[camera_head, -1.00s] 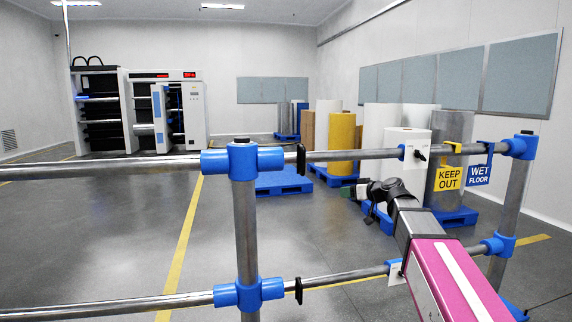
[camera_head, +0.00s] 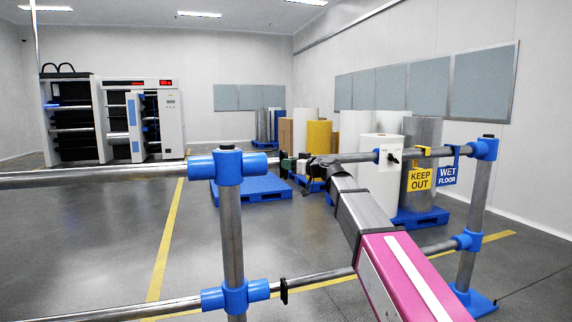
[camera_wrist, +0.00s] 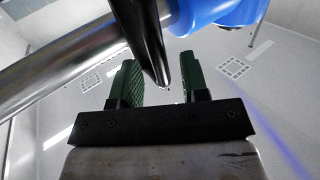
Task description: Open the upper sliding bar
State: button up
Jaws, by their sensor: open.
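The upper sliding bar (camera_head: 345,158) is a grey metal tube running between the blue-jointed left post (camera_head: 232,240) and the right post. A white plate with a black knob (camera_head: 388,153) sits near its right end. My gripper (camera_head: 290,163) is beside the bar's left end, close to the blue joint (camera_head: 228,166). In the wrist view, my gripper (camera_wrist: 164,82) has two green fingers apart. A black handle (camera_wrist: 150,38) reaches down to the gap between them, apparently without being clasped. The metal tube (camera_wrist: 85,65) and blue joint (camera_wrist: 215,12) show beyond.
A lower bar (camera_head: 315,279) with a black collar (camera_head: 284,290) runs beneath my arm. Yellow KEEP OUT (camera_head: 420,177) and blue WET FLOOR (camera_head: 448,175) signs hang on the right. Behind stand rolls on blue pallets (camera_head: 252,190) and white racks (camera_head: 112,120). Floor beyond the left rail is largely clear.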

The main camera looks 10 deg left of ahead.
aim_at(370, 157)
jog(key=shift+x, duration=1.1)
grip_shut()
jog(key=w+d, duration=0.6)
jog(key=d, duration=0.4)
jog(key=w+d, duration=0.7)
jog(key=d, duration=0.4)
jog(key=w+d, duration=0.6)
jog(key=d, duration=0.5)
jog(key=shift+w+d, duration=0.2)
jog(key=shift+w, duration=0.2)
grip_release()
